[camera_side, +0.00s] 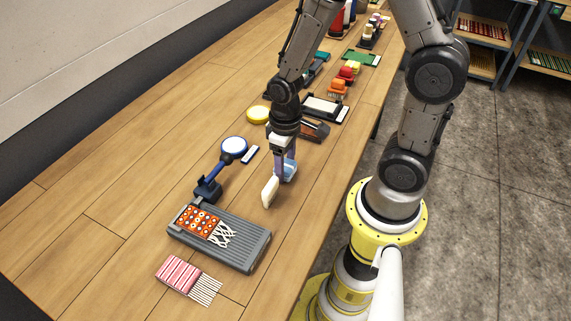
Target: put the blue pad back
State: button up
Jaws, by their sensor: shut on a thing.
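My gripper (284,166) points down over the middle of the bench, low above the wood. It is shut on the light blue pad (289,172), which shows at the fingertips and is partly hidden by them. I cannot tell whether the pad touches the bench. A cream, upright, slightly tilted piece (270,192) is just below and left of the fingers; I cannot tell whether it touches the pad.
A blue-rimmed round head (234,147) on a dark stand is to the left. A grey ribbed tray (243,248) with an orange patterned rug piece and a striped pink piece (181,273) are nearer. A yellow disc (258,115) and black-framed tray (322,106) lie beyond.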

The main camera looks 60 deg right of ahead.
jog(key=shift+f, duration=0.15)
jog(key=o, duration=1.2)
notch_tip(320, 180, up, 11)
jog(key=shift+s+a+r+t, duration=0.25)
jog(key=shift+s+r+t, duration=0.7)
jog(key=shift+s+r, duration=0.7)
jog(key=shift+s+a+r+t, duration=0.25)
jog(key=shift+s+r+t, duration=0.8)
jog(key=shift+r, duration=0.95)
jog(key=shift+s+a+r+t, duration=0.25)
jog(key=shift+s+r+t, duration=0.55)
jog(key=shift+s+r, duration=0.9)
jog(key=shift+w+r, duration=0.1)
jog(key=shift+r, duration=0.05)
